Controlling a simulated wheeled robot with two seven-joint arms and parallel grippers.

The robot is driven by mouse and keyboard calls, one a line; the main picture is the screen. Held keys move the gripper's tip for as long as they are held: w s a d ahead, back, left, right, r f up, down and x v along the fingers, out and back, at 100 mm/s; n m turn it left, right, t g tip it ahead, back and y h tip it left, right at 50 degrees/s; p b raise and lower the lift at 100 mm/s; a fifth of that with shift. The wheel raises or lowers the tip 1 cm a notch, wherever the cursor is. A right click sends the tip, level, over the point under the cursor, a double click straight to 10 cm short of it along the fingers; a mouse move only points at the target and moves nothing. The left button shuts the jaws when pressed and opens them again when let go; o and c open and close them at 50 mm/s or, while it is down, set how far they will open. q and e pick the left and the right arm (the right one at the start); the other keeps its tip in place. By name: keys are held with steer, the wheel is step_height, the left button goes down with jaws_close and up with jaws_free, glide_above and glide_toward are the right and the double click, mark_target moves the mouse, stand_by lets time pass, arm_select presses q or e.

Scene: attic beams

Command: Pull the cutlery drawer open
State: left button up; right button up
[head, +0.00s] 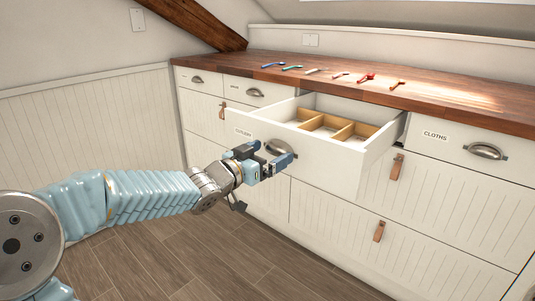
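The cutlery drawer (374,158), white with a partly covered label on its front, stands pulled well out of the cabinet. Wooden dividers (325,123) show inside it. Its metal cup handle (282,147) is on the front panel. My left gripper (274,152) is at the handle's lower left, its two dark blue fingers spread apart. One finger overlaps the handle's lower edge in the picture; I cannot tell whether it touches. My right gripper is out of view.
A wooden countertop (440,92) runs above the drawers, with several coloured utensils (367,78) in a row on it. A closed drawer labelled CLOTHS (455,150) is to the right. Cabinet fronts with leather pulls (379,231) lie below. The wooden floor (170,255) is clear.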

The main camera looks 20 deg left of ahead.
arm_select(q)
steer(key=shift+s, duration=0.1)
steer(key=p+v, duration=0.1)
steer(key=v, duration=1.2)
steer(key=shift+s, duration=0.3)
steer(key=shift+a, duration=0.1)
steer(key=w+d+f+n+g+y, duration=0.1)
steer(key=d+f+n+g, duration=0.15)
steer(key=f, duration=0.75)
steer(key=w+d+f+n+g, duration=0.1)
steer(key=w+d+f+g, duration=0.15)
steer(key=f, duration=0.85)
steer(key=w+d+f+n+g+y, duration=0.1)
steer(key=d+f+g, duration=0.15)
steer(key=f, duration=0.75)
steer(key=s+d+f+g, duration=0.4)
steer(key=s+f, duration=0.5)
steer(key=f, duration=0.1)
steer(key=s+d+f+n+g, duration=0.1)
steer(key=s+d+f+g, duration=0.3)
steer(key=s+f, duration=0.6)
steer(key=shift+d+f+g, duration=0.35)
steer(key=shift+d+f, duration=0.2)
steer(key=shift+d, duration=0.3)
